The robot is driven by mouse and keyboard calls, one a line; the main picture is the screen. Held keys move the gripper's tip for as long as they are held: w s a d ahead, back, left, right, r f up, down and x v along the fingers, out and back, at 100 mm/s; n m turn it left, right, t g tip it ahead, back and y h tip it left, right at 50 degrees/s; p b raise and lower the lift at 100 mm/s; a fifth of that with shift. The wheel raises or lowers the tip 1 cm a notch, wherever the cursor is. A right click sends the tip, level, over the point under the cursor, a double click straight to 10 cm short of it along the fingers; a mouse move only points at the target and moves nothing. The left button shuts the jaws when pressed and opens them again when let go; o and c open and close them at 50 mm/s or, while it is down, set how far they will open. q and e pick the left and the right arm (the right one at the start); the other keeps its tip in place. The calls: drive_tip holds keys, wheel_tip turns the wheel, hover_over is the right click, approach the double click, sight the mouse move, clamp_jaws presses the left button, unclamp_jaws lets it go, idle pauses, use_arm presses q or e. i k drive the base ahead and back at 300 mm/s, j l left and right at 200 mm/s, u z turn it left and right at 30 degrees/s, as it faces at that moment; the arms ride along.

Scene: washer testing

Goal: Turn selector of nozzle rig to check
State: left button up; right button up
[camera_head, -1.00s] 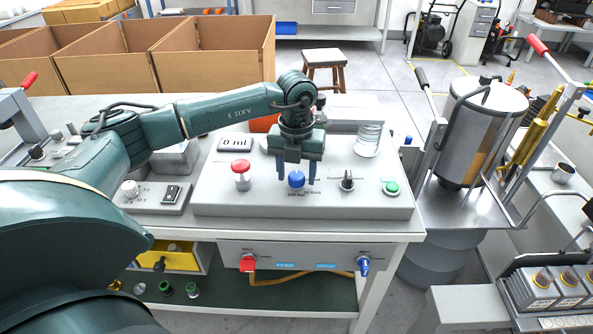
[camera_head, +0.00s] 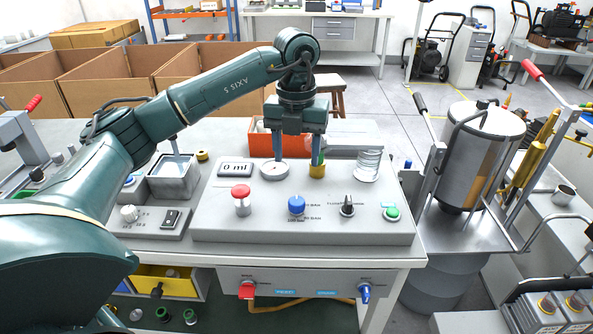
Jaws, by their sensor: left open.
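The nozzle rig is a light grey panel box (camera_head: 270,229) on the workbench. On its top are a blue round knob (camera_head: 296,205), a black pointer knob (camera_head: 347,206), a red button (camera_head: 241,198) and a green button (camera_head: 391,213). Small print sits beside the knobs, too small to read surely, so I cannot tell which setting either knob points to. My left gripper (camera_head: 298,153) points down above the rig's back part, its jaws apart and empty, clear of the blue knob. One finger overlaps a small brass fitting (camera_head: 317,171) in the picture; I cannot tell whether they touch.
A display reading 0 ml (camera_head: 234,169), a round metal plate (camera_head: 275,170) and a clear ribbed cup (camera_head: 367,165) are at the rig's back. An orange bin (camera_head: 262,142) stands behind. Cardboard boxes (camera_head: 110,80) are at the back left. A metal tank (camera_head: 482,150) stands at the right.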

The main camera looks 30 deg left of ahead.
sight(347, 209)
drive_tip(key=k, duration=1)
